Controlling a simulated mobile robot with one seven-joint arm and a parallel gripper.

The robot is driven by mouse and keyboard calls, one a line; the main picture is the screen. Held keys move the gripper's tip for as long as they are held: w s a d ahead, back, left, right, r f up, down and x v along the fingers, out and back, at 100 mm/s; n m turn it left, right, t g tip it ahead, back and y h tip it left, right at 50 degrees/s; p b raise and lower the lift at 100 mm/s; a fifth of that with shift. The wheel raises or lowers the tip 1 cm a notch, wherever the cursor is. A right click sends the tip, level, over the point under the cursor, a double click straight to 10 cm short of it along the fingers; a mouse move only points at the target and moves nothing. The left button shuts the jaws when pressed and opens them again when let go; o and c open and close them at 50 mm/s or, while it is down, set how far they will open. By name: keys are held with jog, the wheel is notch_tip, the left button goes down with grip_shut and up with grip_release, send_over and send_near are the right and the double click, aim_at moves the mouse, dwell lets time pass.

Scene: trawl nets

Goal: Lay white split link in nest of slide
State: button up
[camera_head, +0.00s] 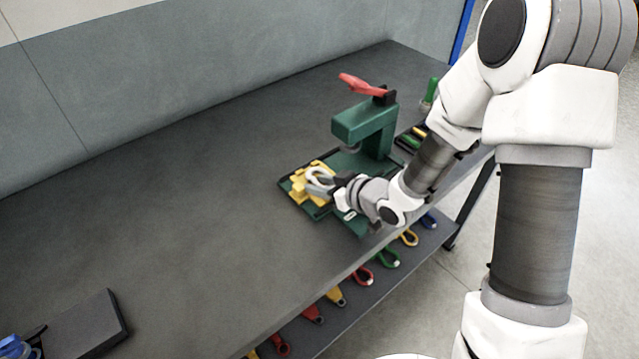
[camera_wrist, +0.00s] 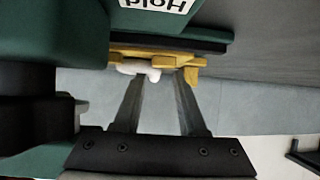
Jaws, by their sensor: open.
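The white split link (camera_head: 318,174) shows as a pale ring at the yellow slide (camera_head: 297,190), on the green press's base. In the wrist view the white link (camera_wrist: 140,69) lies against the yellow slide (camera_wrist: 190,66), partly behind a finger. I cannot tell whether it is fully seated in the nest. My gripper (camera_head: 327,186) is right beside the link, low over the base. In the wrist view my gripper (camera_wrist: 158,80) has its two fingers apart with a clear gap between them, one fingertip close to the link. Contact is unclear.
The green press (camera_head: 365,125) with a red lever (camera_head: 362,87) stands just behind the slide. A tray of coloured parts (camera_head: 412,138) is to its right. A dark box (camera_head: 85,325) lies front left.

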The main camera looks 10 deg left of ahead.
jog(key=shift+r, duration=0.25)
jog(key=p+v, duration=0.3)
jog(key=v, duration=0.7)
jog(key=shift+r, duration=0.15)
jog(key=shift+p+v, duration=0.85)
jog(key=shift+p, duration=0.5)
jog(key=shift+d+f, duration=0.15)
jog(key=shift+f, duration=0.05)
